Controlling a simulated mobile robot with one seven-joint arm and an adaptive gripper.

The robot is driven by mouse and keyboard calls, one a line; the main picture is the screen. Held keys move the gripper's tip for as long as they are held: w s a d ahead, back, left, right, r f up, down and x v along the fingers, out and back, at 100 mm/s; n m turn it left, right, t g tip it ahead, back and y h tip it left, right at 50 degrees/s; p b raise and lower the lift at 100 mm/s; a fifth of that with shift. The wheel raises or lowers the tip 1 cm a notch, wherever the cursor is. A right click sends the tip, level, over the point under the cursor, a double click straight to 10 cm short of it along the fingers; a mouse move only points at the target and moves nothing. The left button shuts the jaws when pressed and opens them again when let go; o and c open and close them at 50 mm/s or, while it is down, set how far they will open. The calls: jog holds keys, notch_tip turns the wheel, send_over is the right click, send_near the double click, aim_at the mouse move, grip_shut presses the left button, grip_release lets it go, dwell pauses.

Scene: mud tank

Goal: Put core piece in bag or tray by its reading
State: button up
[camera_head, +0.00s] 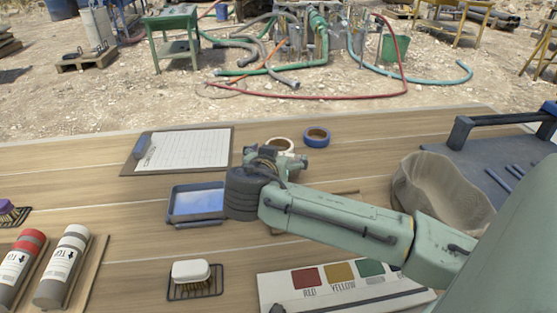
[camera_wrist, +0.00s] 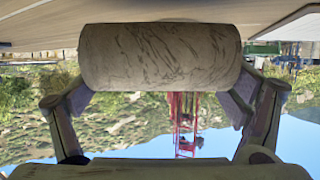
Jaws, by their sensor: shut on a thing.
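My gripper (camera_wrist: 160,75) is shut on the core piece (camera_wrist: 160,57), a grey cylinder with dark veins, lying crosswise between the fingers in the wrist view. In the head view my gripper (camera_head: 272,160) is over the middle of the table; I cannot make out the core piece there. A beige open bag (camera_head: 440,190) stands to the right, behind my arm. A small dark-framed device or shallow dish (camera_head: 178,207) with a shiny blue face lies left of my wrist.
A card (camera_head: 275,290) with red, yellow and green patches lies at the front. A clipboard (camera_head: 190,148) and tape rolls (camera_head: 316,137) lie at the back of the wooden table (camera_head: 120,215).

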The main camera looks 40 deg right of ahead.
jog(key=shift+f, duration=1.05)
jog(key=shift+f, duration=0.2)
jog(key=o, duration=1.6)
jog(key=shift+o, duration=0.2)
jog(key=shift+r, duration=0.1)
